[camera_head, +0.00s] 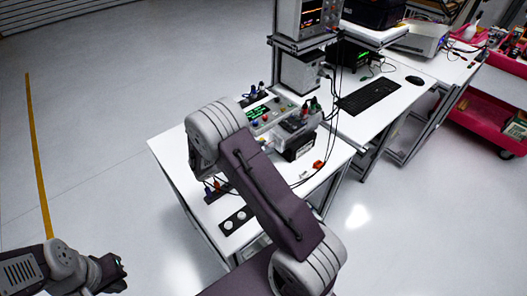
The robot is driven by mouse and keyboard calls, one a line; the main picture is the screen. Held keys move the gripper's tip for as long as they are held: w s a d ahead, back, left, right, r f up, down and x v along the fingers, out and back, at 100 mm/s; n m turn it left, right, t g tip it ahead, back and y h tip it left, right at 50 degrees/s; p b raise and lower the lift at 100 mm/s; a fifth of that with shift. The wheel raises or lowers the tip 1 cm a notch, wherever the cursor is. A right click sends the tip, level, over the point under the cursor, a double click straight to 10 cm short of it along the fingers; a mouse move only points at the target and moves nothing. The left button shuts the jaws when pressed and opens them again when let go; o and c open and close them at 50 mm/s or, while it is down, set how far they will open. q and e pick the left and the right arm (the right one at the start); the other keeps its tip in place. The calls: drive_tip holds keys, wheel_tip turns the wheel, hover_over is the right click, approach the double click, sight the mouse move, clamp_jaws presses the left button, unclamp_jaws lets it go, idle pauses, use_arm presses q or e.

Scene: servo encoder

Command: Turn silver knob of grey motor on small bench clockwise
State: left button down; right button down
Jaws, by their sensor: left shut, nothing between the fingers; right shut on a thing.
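The small white bench (167,151) stands in the middle of the head view. I cannot make out the grey motor or its silver knob; my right arm crosses the bench and covers much of its top. The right gripper is hidden behind that arm. My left gripper (117,272) is dark and shut, with nothing in it, low at the left over the floor and apart from the bench.
A grey device with green displays (260,113) and a black box (300,146) sit on the bench. A dark plate with two white round parts (234,221) lies near its front. Behind are a keyboard (369,96) and mouse (415,80). Floor at left is clear.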

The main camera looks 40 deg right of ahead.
drive_tip(key=m+t+b, duration=0.1)
drive_tip(key=m+b, duration=0.1)
drive_tip(key=b, duration=0.4)
drive_tip(key=f+m+t+b, duration=0.1)
drive_tip(key=m+t+b, duration=0.1)
drive_tip(key=b, duration=0.5)
drive_tip(key=shift+s+f+m+h, duration=0.2)
drive_tip(key=shift+m+h, duration=0.1)
drive_tip(key=shift+m, duration=0.3)
drive_tip(key=m+t+b, duration=0.1)
drive_tip(key=m+b, duration=0.1)
drive_tip(key=b, duration=0.6)
drive_tip(key=m+t+h+b, duration=0.1)
drive_tip(key=m+t+b, duration=0.1)
drive_tip(key=b, duration=0.7)
drive_tip(key=shift+s+r+m, duration=0.1)
drive_tip(key=shift+r+m, duration=0.05)
drive_tip(key=shift+m, duration=0.65)
drive_tip(key=shift+r+m+b, duration=0.25)
drive_tip(key=shift+m+b, duration=0.05)
drive_tip(key=shift+b, duration=0.25)
drive_tip(key=c, duration=1.1)
unclamp_jaws()
drive_tip(key=shift+h, duration=0.3)
drive_tip(key=shift+o, duration=0.2)
drive_tip(key=p+v, duration=0.1)
drive_tip(key=v, duration=0.8)
drive_tip(key=shift+s+d, duration=0.1)
drive_tip(key=shift+s, duration=0.05)
